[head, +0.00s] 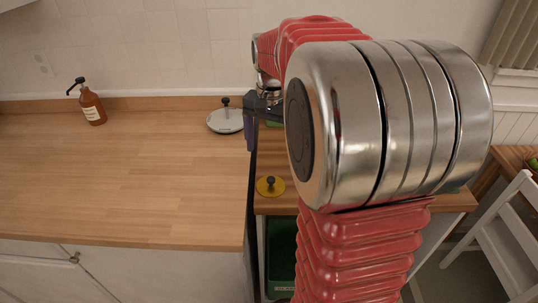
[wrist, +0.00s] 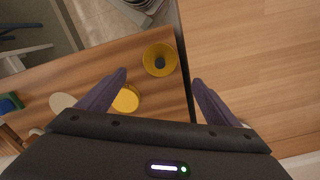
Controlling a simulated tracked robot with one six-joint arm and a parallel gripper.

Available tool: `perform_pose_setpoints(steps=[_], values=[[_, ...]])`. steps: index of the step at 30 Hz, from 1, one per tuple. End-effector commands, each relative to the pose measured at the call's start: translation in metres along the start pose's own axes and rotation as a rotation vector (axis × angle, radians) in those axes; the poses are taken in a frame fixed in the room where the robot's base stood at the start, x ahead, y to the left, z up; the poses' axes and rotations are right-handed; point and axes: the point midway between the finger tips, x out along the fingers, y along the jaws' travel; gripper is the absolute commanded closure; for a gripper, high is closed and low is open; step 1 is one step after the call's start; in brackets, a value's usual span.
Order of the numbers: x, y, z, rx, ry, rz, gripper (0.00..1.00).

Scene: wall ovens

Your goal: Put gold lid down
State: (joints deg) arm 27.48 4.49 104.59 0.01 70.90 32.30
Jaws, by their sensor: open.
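The gold lid (head: 270,190), a round disc with a dark knob, rests on the wooden surface right of the main counter, close to that surface's front edge. In the wrist view the gold lid (wrist: 152,69) lies knob up, ahead of and between the fingertips, with nothing gripping it. My gripper (wrist: 159,75) is open and empty, its two dark fingers apart. In the head view my gripper (head: 251,118) is farther back than the lid, partly hidden behind my arm.
A silver lid (head: 222,124) and a brown pump bottle (head: 93,107) stand on the main counter (head: 140,180), which is otherwise clear. In the wrist view a yellow disc (wrist: 126,99) and a beige disc (wrist: 62,102) lie near the gold lid. A white chair (head: 500,235) stands right.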

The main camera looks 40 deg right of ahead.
Motion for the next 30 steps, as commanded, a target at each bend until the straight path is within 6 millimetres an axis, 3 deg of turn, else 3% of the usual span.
perform_pose_setpoints(steps=[20, 23, 30], values=[[-0.002, -0.002, 0.006, -0.02, 0.008, -0.005, 0.15], [-0.008, -0.005, 0.018, -0.063, 0.026, -0.017, 0.15], [-0.024, -0.015, 0.07, -0.253, 0.103, -0.064, 0.15]])
